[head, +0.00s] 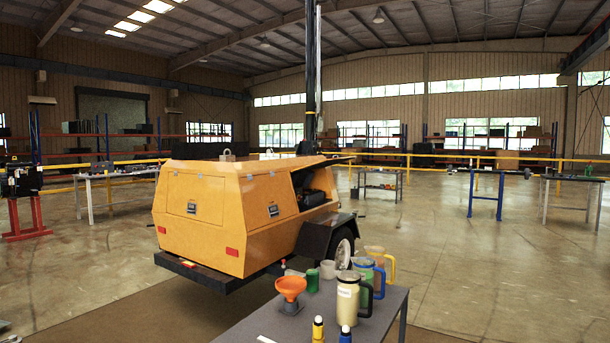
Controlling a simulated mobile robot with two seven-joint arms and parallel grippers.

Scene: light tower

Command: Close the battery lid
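The yellow light tower trailer (205,215) stands left of the middle, with its dark mast (312,80) upright. On its right side a compartment is open, and a lid (330,161) stands raised above the opening, seen nearly edge-on. Dark equipment (311,198) shows inside; I cannot tell whether it is the battery. The rear panel (195,197) and a second latched panel (272,207) look shut. I cannot tell for certain which cover is the battery lid. Neither of my grippers is in view.
Open concrete floor (480,260) lies to the right.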

